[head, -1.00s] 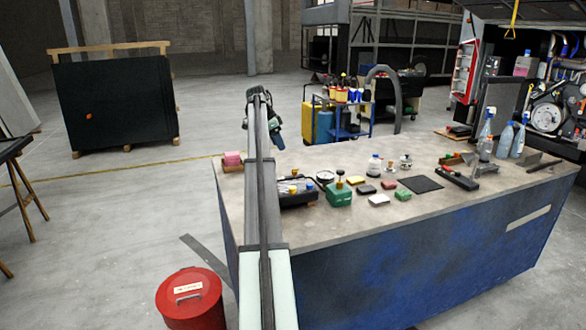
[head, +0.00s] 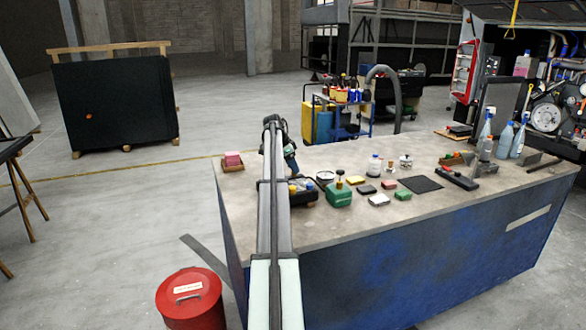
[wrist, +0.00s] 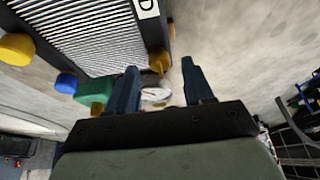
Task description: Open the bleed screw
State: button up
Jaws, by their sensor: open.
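My gripper (wrist: 159,68) is open, with two dark fingers apart and nothing held between them. A finned block in a black frame (wrist: 95,35) shows at the upper left of the wrist view. A brass-yellow fitting (wrist: 160,62) at its near corner appears between my fingertips. I cannot tell whether this is the bleed screw or how far off it is. A yellow knob (wrist: 16,48) and a blue knob (wrist: 66,82) are at the left. In the head view, my gripper (head: 290,160) is above the bench's left part, and my arm partly hides the finned block (head: 305,195).
A round white-faced gauge (wrist: 155,95) shows beyond my fingers. A pink stack (head: 232,159) is at the left edge.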

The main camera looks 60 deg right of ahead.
jog(key=shift+s+d+f, duration=0.15)
jog(key=shift+f, duration=0.35)
jog(key=shift+c, duration=0.2)
grip_shut()
